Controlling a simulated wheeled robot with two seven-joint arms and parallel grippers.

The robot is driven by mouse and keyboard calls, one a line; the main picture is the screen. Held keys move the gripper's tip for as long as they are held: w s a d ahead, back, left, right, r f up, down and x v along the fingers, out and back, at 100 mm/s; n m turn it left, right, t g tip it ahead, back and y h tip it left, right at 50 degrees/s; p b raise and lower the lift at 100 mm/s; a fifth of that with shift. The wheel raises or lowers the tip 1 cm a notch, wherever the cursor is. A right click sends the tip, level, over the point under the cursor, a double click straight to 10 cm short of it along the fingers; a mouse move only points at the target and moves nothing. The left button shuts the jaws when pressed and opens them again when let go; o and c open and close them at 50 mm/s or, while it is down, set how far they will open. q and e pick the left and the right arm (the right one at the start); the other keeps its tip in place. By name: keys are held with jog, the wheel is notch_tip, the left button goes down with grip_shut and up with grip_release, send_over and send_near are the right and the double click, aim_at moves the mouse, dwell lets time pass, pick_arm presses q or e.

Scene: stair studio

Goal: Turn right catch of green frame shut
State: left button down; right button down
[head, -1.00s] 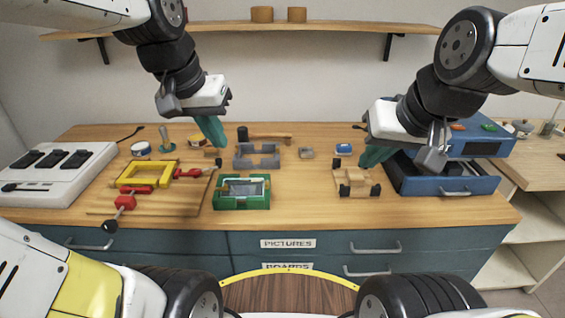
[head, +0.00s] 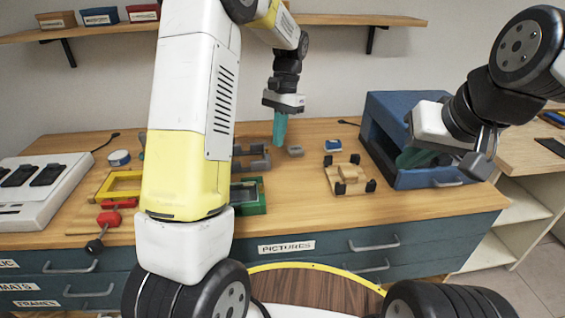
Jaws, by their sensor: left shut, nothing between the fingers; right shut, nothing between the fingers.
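The green frame (head: 257,194) lies on the wooden worktop in the head view. Only its right part shows; my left arm covers the rest. My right gripper (head: 418,158) is shut and empty, far to the right, in front of the blue box (head: 390,108).
A grey frame (head: 257,160) lies behind the green one. A wooden fixture (head: 348,178) stands to the right. Bare worktop lies between it and the green frame.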

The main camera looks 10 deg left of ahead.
aim_at(261, 186)
pick_arm(q)
jog(key=shift+w+d+f, duration=0.15)
jog(key=shift+w+f, duration=0.1)
jog(key=shift+f, duration=0.05)
jog(key=x, duration=0.9)
jog(key=shift+f, duration=0.1)
jog(key=s, duration=0.1)
jog(key=s+a, duration=0.1)
jog(key=s+f, duration=0.1)
jog(key=shift+a, duration=0.3)
jog(key=shift+s+a+f, duration=0.1)
jog(key=shift+s+a, duration=0.1)
jog(key=shift+s, duration=0.15)
